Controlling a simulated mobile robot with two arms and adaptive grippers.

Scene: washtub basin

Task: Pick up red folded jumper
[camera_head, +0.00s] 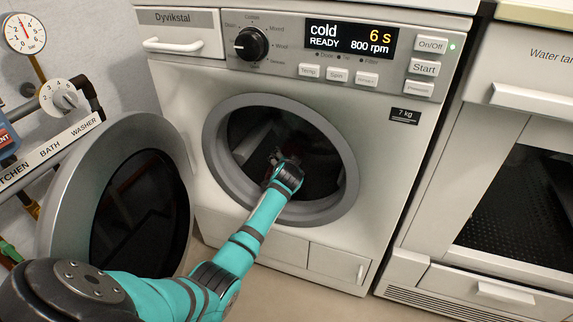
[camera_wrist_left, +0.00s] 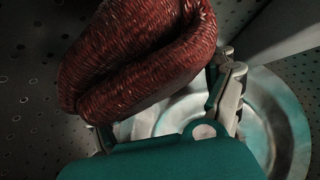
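The red folded jumper (camera_wrist_left: 135,55) is inside the washing machine's drum. It fills the upper middle of the left wrist view, a thick ribbed bundle with a deep fold. My left gripper (camera_wrist_left: 165,100) has its fingers on either side of the jumper's lower part and appears shut on it; the left fingertip is partly hidden. In the head view my left arm reaches through the round door opening, and the left gripper (camera_head: 279,161) is inside the dark drum. The jumper is hardly visible there. My right gripper is not in view.
The washing machine (camera_head: 370,180) has its round door (camera_head: 65,205) swung open to the left, beside my arm. A water tank unit (camera_head: 470,190) stands at the right. Pipes and a valve panel (camera_head: 60,150) are at the left.

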